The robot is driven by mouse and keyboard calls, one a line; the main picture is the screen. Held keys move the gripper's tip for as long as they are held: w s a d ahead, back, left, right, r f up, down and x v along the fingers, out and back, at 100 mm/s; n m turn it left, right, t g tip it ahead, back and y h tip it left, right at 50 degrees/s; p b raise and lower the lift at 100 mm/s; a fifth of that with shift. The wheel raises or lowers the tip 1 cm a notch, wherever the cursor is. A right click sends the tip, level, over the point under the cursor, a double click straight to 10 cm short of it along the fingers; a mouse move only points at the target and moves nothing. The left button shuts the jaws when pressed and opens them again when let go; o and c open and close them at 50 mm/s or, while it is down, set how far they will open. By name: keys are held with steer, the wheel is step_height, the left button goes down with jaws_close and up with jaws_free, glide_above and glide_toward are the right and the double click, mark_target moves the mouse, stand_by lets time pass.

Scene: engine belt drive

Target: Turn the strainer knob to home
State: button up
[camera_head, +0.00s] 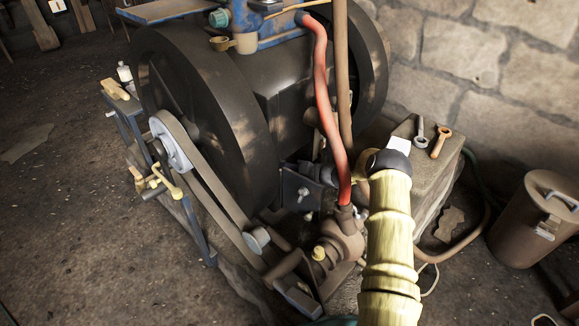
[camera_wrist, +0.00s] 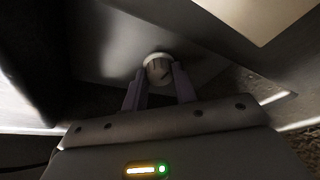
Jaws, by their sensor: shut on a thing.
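The strainer knob (camera_wrist: 157,66) is a small round pale knob with darker marks on its face, in the upper middle of the wrist view. My gripper (camera_wrist: 161,76) has its two dark purple-grey fingers on either side of the knob, shut on it. The knob's exact turn angle is hard to read in the dim light. In the head view my yellow arm reaches up from the bottom right to a dark wrist beside the engine. The fingers and the held knob cannot be made out there.
A large dark engine with flywheels (camera_head: 205,95) fills the middle. A belt (camera_head: 210,185) runs down its left side. A red hose (camera_head: 322,90) drops to the pump (camera_head: 340,240) beside my arm. A lidded brown bin (camera_head: 527,225) stands right.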

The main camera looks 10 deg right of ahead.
steer(key=n+h+p, duration=0.1)
steer(key=n+p, duration=0.1)
steer(key=p, duration=0.1)
steer(key=n+t+h+p, duration=0.1)
steer(key=n+p, duration=0.1)
steer(key=p, duration=0.2)
steer(key=n+h+p, duration=0.1)
steer(key=n+p, duration=0.1)
steer(key=p, duration=0.2)
steer(key=shift+s+a+r+n+t+h, duration=0.1)
steer(key=shift+s+a+n+t+h, duration=0.1)
steer(key=shift+s+n+t+h, duration=0.15)
steer(key=shift+w+p, duration=0.15)
steer(key=shift+p, duration=0.25)
steer(key=o, duration=1)
steer(key=shift+f+b, duration=0.2)
steer(key=shift+b, duration=0.65)
